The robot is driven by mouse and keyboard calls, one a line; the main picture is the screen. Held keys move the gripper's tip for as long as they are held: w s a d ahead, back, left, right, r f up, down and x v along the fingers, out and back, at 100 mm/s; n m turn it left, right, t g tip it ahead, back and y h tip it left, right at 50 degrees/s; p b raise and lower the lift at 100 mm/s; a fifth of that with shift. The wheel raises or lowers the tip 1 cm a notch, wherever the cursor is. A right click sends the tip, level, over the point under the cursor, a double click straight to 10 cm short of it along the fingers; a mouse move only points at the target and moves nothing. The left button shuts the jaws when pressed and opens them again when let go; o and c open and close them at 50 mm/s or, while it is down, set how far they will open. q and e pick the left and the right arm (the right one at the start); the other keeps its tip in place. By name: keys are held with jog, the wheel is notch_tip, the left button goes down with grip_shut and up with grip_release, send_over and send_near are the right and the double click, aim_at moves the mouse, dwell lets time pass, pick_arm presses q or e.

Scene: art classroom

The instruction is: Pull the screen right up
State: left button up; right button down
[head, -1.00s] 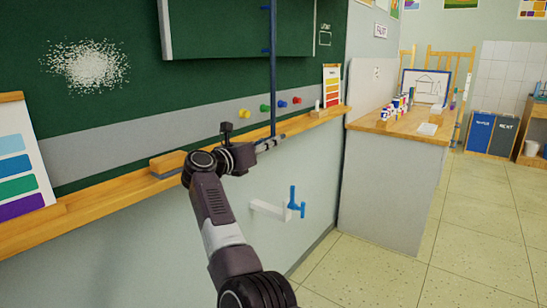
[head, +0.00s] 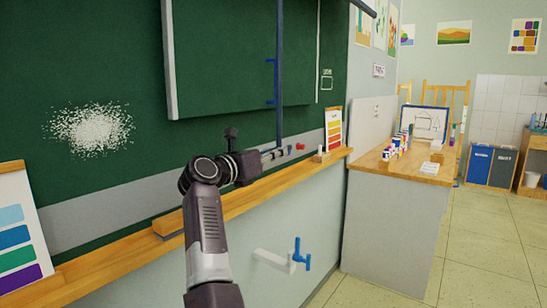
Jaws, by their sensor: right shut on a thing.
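My right gripper (head: 273,154) is in front of the board, a little above the wooden ledge. It is shut on the lower end of a thin dark blue rod (head: 279,80), which stands upright and runs out of the top of the view. Blue brackets (head: 272,102) show on the rod's left side. A raised dark green panel (head: 225,60) with a pale grey left edge is behind the rod. Its top is out of view. No other screen shows clearly, and I cannot tell if this panel is it. My left gripper is not in view.
A wooden ledge (head: 120,251) runs below the chalkboard (head: 90,60), with a wooden block (head: 168,222) and colour charts. A counter (head: 400,170) with paints stands at right. The floor (head: 490,250) there is clear.

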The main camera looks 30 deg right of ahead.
jog(key=shift+a+r, duration=0.1)
jog(key=shift+r, duration=0.1)
jog(key=c, duration=2)
grip_release()
jog(key=shift+w, duration=0.15)
jog(key=shift+o, duration=0.2)
notch_tip(320, 180, up, 10)
jog(key=shift+f, duration=0.1)
